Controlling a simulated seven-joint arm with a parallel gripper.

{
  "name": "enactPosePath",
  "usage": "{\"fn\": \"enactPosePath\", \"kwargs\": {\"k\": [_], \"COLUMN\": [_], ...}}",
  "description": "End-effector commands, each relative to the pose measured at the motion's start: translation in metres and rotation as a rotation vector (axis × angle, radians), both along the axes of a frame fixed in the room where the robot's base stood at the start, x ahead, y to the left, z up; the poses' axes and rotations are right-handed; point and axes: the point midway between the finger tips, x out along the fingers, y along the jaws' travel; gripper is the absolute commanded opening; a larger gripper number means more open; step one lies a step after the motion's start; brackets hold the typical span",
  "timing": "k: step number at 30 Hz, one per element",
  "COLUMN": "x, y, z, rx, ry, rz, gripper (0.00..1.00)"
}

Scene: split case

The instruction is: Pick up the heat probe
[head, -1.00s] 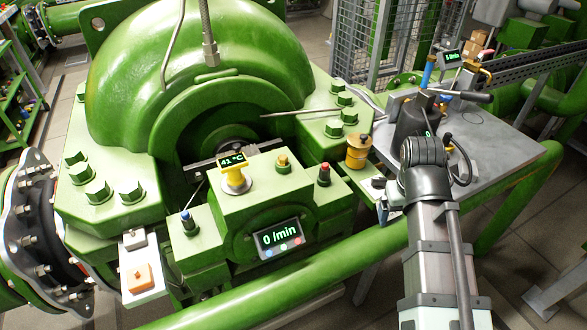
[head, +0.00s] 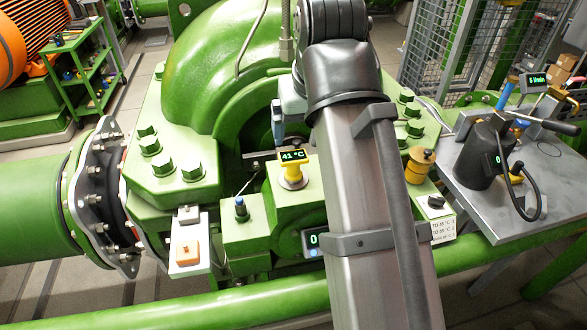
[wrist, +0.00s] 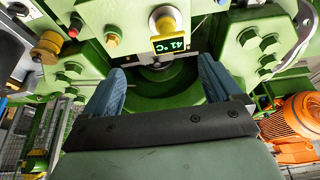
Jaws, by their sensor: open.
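The heat probe is a yellow, flanged piece with a small black display reading 41 °C (head: 292,171). It stands upright on the green bearing block of the pump. In the wrist view the probe (wrist: 165,20) is at the top, beyond the fingertips, with its display towards me. My gripper (wrist: 160,78) is open and empty, its two blue fingers apart. In the head view my gripper (head: 278,122) hangs above and behind the probe, apart from it. My arm hides its further finger and the right part of the block.
A brass-coloured cup (head: 420,166) is to the right. The grey side table (head: 480,205) holds a dark cone-shaped device. Large green bolts (head: 192,170) flank the block.

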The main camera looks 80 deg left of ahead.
Motion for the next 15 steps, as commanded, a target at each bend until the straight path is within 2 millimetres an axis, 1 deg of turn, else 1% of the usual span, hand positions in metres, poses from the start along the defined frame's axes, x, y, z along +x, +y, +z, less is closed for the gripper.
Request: {"fn": "enactPosePath", "kwargs": {"k": [2,5,15], "x": [-0.007,-0.009,-0.008], "y": [0.0,0.002,0.021], "z": [0.002,-0.005,-0.051], "rx": [0.004,0.004,0.003], "ry": [0.004,0.006,0.006], "rz": [0.009,0.011,0.01], "gripper": [0.92,0.92,0.92]}}
